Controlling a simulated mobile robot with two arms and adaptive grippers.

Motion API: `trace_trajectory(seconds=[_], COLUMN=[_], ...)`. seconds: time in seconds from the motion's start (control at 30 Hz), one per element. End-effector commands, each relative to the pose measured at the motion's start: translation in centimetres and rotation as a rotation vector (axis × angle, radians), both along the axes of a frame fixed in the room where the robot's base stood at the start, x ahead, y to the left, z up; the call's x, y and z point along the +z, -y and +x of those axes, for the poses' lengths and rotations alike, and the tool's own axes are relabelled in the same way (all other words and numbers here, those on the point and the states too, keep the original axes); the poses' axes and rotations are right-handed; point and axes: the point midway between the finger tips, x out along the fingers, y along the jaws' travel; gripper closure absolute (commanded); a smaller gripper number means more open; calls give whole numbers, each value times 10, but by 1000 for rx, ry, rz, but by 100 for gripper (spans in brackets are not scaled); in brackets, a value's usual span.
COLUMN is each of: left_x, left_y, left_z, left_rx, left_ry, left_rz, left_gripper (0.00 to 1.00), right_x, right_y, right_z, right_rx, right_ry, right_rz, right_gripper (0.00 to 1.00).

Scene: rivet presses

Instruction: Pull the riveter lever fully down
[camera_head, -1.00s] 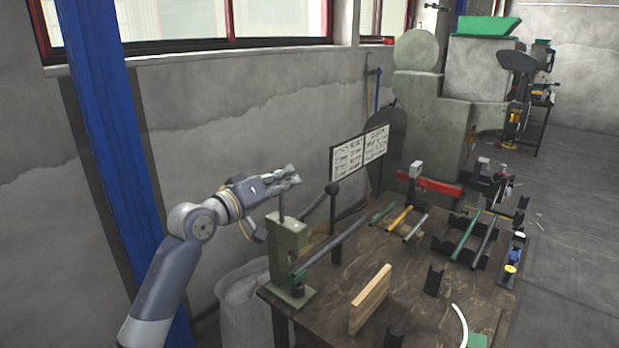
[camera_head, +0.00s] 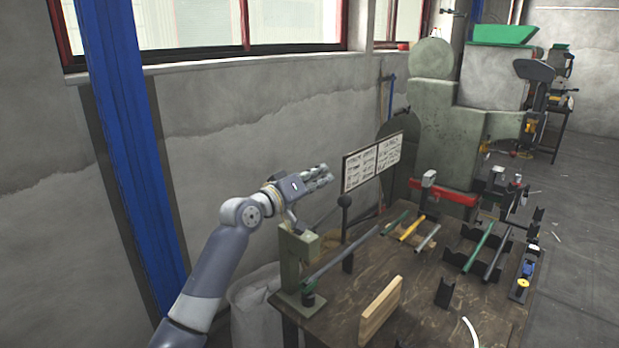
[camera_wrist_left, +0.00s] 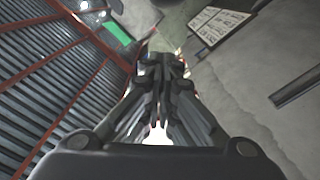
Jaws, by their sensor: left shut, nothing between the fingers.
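The riveter is a green press (camera_head: 291,263) at the left corner of the wooden table. My left wrist partly covers the area just above the press. My right gripper is not in view.
The wooden table (camera_head: 405,300) holds a wooden block (camera_head: 380,311), a long grey tube beside the press, coloured rods and black holders. A sign board (camera_head: 372,162) stands just right of the gripper. The wall and a blue column (camera_head: 140,150) are behind the arm.

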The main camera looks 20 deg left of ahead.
Motion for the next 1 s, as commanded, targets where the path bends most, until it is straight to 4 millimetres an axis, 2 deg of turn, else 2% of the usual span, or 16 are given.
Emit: trace_trajectory(seconds=[0.17, 0.5, 1.0], left_x=[3, -23, -28], left_y=[10, 27, 29], left_z=[26, 6, 4], left_rx=[-1, 0, 1], left_ry=[0, 0, 1], left_rz=[-2, 1, 3], left_gripper=[100, 100, 100], right_x=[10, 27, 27], right_y=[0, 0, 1], right_z=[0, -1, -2], right_rx=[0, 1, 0], right_ry=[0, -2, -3], right_rz=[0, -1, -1], right_gripper=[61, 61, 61])
